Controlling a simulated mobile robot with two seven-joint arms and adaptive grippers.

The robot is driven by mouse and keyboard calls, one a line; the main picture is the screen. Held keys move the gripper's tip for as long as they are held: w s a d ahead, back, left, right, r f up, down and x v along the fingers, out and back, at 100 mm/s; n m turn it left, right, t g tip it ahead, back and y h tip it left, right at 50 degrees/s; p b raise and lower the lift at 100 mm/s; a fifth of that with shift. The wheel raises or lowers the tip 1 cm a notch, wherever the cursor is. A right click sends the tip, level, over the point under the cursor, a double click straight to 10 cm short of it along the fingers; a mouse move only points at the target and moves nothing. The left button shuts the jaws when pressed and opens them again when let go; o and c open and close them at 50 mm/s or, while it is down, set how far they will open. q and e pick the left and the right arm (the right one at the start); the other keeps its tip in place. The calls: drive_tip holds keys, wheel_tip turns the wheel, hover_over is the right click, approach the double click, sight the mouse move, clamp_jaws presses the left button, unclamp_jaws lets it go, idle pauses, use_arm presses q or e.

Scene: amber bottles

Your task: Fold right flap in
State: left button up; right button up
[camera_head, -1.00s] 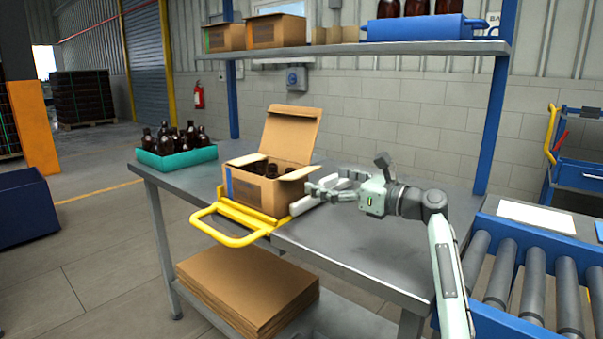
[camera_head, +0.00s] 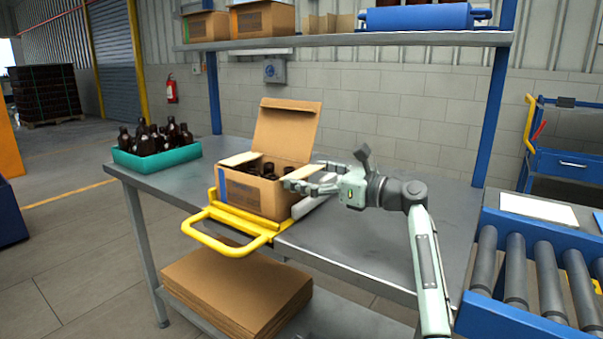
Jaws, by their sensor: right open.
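An open cardboard box (camera_head: 253,196) stands on the metal table, with dark amber bottles (camera_head: 266,169) inside. Its large back flap (camera_head: 287,133) stands up, leaning back. The right flap (camera_head: 296,174) shows as a pale strip at the right rim, partly covered by my fingers. My right gripper (camera_head: 303,176) is open, its fingers pointing left at the box's right side, close to this flap. I cannot tell whether they touch it. My left gripper is out of view.
A yellow tubular frame (camera_head: 222,239) sits at the box's front, over the table edge. A teal tray (camera_head: 157,158) of bottles stands left. A shelf (camera_head: 350,41) spans above; a roller conveyor (camera_head: 515,270) is at right. The table (camera_head: 400,235) is clear right of the box.

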drive_tip(key=shift+c, duration=0.2)
drive_tip(key=c, duration=0.8)
drive_tip(key=shift+r, duration=0.1)
drive_tip(key=r+g+h, duration=0.1)
drive_tip(key=g+h, duration=0.1)
drive_tip(key=shift+h, duration=0.3)
drive_tip(key=shift+w+a+r+g+h, duration=0.1)
drive_tip(key=shift+a+r+g+h, duration=0.1)
drive_tip(key=shift+g+h, duration=0.45)
drive_tip(key=shift+w+a+r+g+h, duration=0.1)
drive_tip(key=shift+a+r+g+h, duration=0.2)
drive_tip(key=shift+h, duration=0.55)
drive_tip(key=shift+d+f, duration=0.15)
